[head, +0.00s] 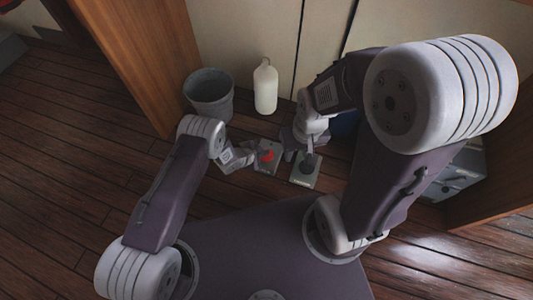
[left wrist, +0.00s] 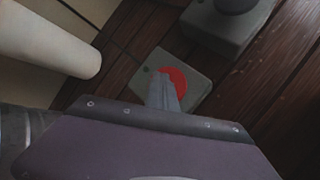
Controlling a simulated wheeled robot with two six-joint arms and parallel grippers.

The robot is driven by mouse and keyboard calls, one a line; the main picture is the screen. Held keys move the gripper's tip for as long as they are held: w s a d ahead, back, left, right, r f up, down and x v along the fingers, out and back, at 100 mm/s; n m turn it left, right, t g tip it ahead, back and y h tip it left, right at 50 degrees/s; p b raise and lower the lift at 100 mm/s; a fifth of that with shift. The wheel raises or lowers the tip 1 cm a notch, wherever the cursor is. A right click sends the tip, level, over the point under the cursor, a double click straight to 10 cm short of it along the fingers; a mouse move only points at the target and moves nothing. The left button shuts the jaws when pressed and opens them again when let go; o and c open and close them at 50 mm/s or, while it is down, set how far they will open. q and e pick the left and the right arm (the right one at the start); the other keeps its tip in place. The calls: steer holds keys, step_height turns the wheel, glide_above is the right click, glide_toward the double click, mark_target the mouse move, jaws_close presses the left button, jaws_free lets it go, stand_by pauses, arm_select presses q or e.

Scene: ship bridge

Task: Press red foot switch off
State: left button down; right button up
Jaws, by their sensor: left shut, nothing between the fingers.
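The red foot switch is a grey-green box (head: 262,167) with a red round button (head: 268,156) on the floor. In the left wrist view the red button (left wrist: 180,77) and its box (left wrist: 200,94) lie just beyond my left gripper (left wrist: 165,92). The shut, empty fingers overlap the button's near side there; I cannot tell whether they touch it. In the head view my left gripper (head: 248,157) is at the switch's left. My right gripper (head: 290,143) is partly hidden by its wrist near the second switch, and its fingers are unclear.
A second grey box with a dark round button (head: 304,180) stands right of the red switch. A grey bucket (head: 209,94) and a white bottle (head: 265,88) stand behind, by the pale wall. A grey case (head: 458,172) is at the right. Wooden floor at the left is clear.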

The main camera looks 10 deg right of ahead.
arm_select(q)
steer(key=shift+r, duration=0.45)
steer(key=shift+p, duration=0.3)
step_height(320, 180, up, 6)
steer(key=p, duration=0.5)
